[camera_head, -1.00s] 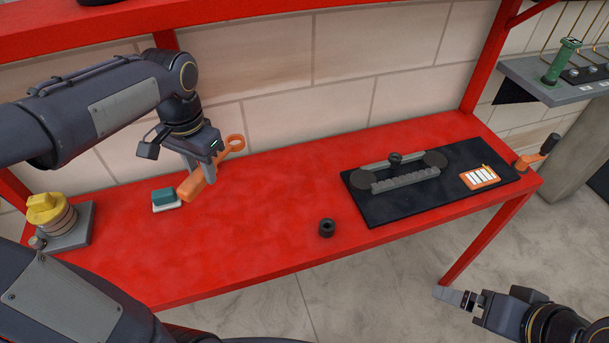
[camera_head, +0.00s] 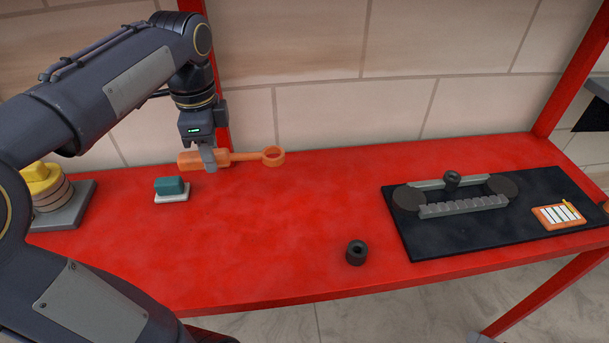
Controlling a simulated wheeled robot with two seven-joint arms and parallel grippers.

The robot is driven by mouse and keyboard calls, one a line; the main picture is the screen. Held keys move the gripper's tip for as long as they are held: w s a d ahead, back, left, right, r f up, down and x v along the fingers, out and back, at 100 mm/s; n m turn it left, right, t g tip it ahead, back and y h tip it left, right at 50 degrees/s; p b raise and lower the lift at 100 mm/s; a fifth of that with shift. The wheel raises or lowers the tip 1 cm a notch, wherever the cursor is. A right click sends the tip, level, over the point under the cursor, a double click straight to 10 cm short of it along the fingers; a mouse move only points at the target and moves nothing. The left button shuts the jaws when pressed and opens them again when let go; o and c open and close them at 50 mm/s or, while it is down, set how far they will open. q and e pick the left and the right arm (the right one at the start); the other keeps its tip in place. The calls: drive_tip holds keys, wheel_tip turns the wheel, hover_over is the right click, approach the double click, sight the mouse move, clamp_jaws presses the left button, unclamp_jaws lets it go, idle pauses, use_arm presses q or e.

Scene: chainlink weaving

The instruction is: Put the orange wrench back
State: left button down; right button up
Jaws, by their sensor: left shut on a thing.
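The orange wrench (camera_head: 245,156) has a thick handle at the left and a ring end at the right. My left gripper (camera_head: 210,165) is shut on the wrench near its handle, at the back left of the red table. The wrench lies nearly level across the picture; I cannot tell whether it touches the tabletop. My right gripper is out of view.
The red table (camera_head: 290,215) is clear in the middle. A teal block on a white base (camera_head: 171,188) stands left of centre, a yellow-knobbed device (camera_head: 42,180) at far left. A dark ring (camera_head: 356,252) lies near the front. A black mat (camera_head: 440,240) carries a chain assembly (camera_head: 460,206) and orange card (camera_head: 558,216).

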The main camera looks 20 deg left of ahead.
use_arm(q)
drive_tip(key=w+d+f, duration=0.4)
drive_tip(key=w+d, duration=0.1)
drive_tip(key=w, duration=0.2)
drive_tip(key=b, duration=0.2)
hover_over(277, 184)
drive_tip(key=f, duration=0.4)
drive_tip(key=shift+s+a+f, duration=0.25)
drive_tip(key=shift+s, duration=0.1)
drive_tip(key=shift+w+d+f, duration=0.15)
drive_tip(key=shift+f, duration=0.1)
drive_tip(key=f, duration=0.3)
drive_tip(key=shift+w+d, duration=0.15)
drive_tip(key=shift+w, duration=0.05)
drive_tip(key=shift+f, duration=0.15)
drive_tip(key=shift+f, duration=0.1)
drive_tip(key=c, duration=1.1)
unclamp_jaws()
